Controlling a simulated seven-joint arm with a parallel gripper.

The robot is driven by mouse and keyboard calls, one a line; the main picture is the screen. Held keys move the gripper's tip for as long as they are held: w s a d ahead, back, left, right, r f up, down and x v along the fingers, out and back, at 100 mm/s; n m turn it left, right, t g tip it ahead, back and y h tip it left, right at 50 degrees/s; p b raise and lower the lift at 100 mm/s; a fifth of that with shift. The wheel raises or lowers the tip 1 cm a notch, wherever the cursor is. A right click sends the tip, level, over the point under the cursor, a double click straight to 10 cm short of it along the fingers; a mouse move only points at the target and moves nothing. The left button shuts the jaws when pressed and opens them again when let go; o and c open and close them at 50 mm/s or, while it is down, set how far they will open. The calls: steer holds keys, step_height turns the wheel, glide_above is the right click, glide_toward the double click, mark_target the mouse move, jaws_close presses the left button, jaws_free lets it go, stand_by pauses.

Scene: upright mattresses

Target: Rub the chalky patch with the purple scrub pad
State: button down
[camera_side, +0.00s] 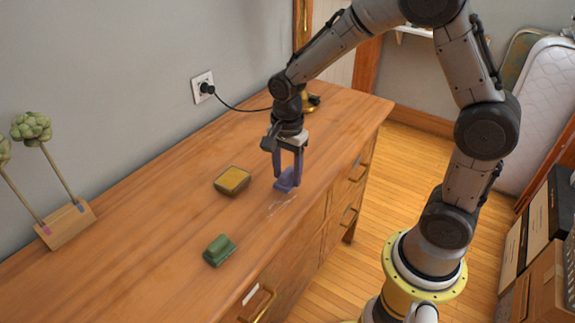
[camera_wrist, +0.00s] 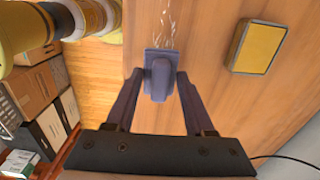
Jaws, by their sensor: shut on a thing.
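The purple scrub pad (camera_side: 286,181) is low over the wooden dresser top, between the fingers of my gripper (camera_side: 288,172). In the wrist view the pad (camera_wrist: 159,74) shows a flat base with a raised grip, and my gripper (camera_wrist: 158,85) is shut on that grip. The chalky patch (camera_side: 282,202) is a set of faint white streaks on the wood, just in front of the pad. In the wrist view the patch (camera_wrist: 168,30) lies just beyond the pad's far edge. I cannot tell whether the pad touches the wood.
A yellow-topped pad (camera_side: 232,180) lies left of my gripper and a green one (camera_side: 219,250) lies nearer the front. A wooden stand (camera_side: 66,226) with artichoke-like heads is at far left. A cord runs from the wall outlet (camera_side: 203,87). The dresser top (camera_side: 150,215) is otherwise mostly clear.

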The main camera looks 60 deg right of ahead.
mark_target(286, 184)
steer(key=f, duration=0.3)
steer(key=shift+a, duration=0.4)
steer(key=a, duration=0.5)
steer(key=shift+a, duration=0.85)
steer(key=shift+f, duration=0.7)
stand_by(0.3)
steer(key=shift+d, duration=3.85)
steer(key=shift+a, duration=0.1)
steer(key=shift+a, duration=3.8)
